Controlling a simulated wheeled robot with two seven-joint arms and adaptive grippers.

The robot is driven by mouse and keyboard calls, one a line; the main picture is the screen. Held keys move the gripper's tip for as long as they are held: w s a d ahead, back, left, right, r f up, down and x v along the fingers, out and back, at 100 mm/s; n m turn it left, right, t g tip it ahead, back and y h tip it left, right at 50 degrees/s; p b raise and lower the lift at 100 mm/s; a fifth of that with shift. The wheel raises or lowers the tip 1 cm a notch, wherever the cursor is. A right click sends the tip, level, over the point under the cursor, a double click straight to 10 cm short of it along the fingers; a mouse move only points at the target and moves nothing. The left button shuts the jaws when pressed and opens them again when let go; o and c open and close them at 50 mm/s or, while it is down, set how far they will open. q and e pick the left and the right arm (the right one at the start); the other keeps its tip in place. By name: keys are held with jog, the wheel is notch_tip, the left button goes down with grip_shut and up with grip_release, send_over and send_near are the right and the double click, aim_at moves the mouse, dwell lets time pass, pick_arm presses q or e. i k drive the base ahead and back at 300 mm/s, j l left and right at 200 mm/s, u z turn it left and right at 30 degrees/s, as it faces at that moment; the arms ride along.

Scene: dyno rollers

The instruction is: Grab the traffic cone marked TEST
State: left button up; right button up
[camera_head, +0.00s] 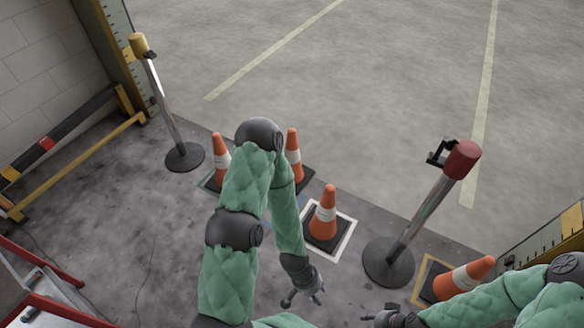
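Several orange cones with white bands stand on the floor. One cone (324,217) is near the middle on a black base inside a white square outline. Two more, a back-left cone (221,157) and a back-right cone (294,155), are partly hidden by my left arm. Another cone (463,279) at the lower right appears tilted and is partly covered by my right arm. I cannot read TEST on any cone. My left gripper (303,300) is empty with fingers spread, below the middle cone and apart from it. My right gripper (372,317) is at the bottom edge; its finger state is unclear.
A red-topped post (410,225) stands between the middle and right cones. A yellow-topped post (167,105) stands at the back left. A yellow rail (75,165) runs along the left wall, and a red-framed object (45,300) is at lower left. Left-centre floor is clear.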

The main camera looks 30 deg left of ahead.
aim_at(303, 174)
jog(key=i+j+u, duration=0.5)
jog(key=i+j, duration=0.45)
jog(key=j, duration=0.75)
jog(key=i+j+u, duration=0.45)
jog(key=i+j, duration=0.8)
